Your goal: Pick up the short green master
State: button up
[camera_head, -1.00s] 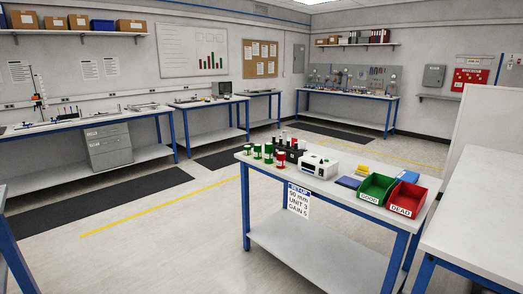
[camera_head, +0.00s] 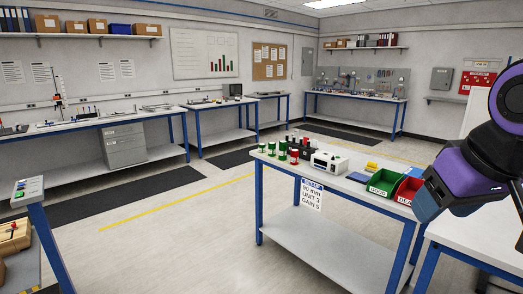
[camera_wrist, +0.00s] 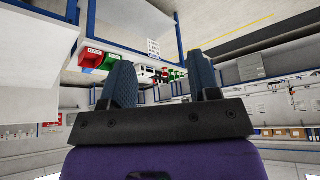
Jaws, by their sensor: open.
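Several green pieces stand upright on the left end of the white bench: a far-left green piece (camera_head: 262,148), a middle green piece (camera_head: 271,149) and a right green piece (camera_head: 283,150). At this size I cannot tell for sure which is the short master. Red pieces (camera_head: 295,154) stand just right of them. In the wrist view, which looks upside down, small green and red pieces (camera_wrist: 171,76) show far off between the fingers. My gripper (camera_wrist: 163,70) is open and empty, well away from the bench pieces. In the head view my purple arm shows at the right edge.
On the same bench are a white instrument (camera_head: 328,163), a green bin (camera_head: 381,183) and a red bin (camera_head: 408,190). A set-up sign (camera_head: 312,195) hangs at its front. Another bench (camera_head: 38,190) stands at lower left. The floor between is clear.

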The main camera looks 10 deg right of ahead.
aim_at(262, 146)
jog(key=i+j+z, duration=0.15)
jog(key=i+j, duration=0.25)
jog(key=i, duration=0.6)
jog(key=i+j+z, duration=0.15)
jog(key=i+j, duration=0.35)
jog(key=i, duration=0.45)
jog(key=i+j+z, duration=0.15)
jog(key=i+j, duration=0.5)
jog(key=i, duration=0.25)
jog(key=i+j+z, duration=0.2)
jog(key=i+j, duration=0.55)
jog(key=i, duration=0.15)
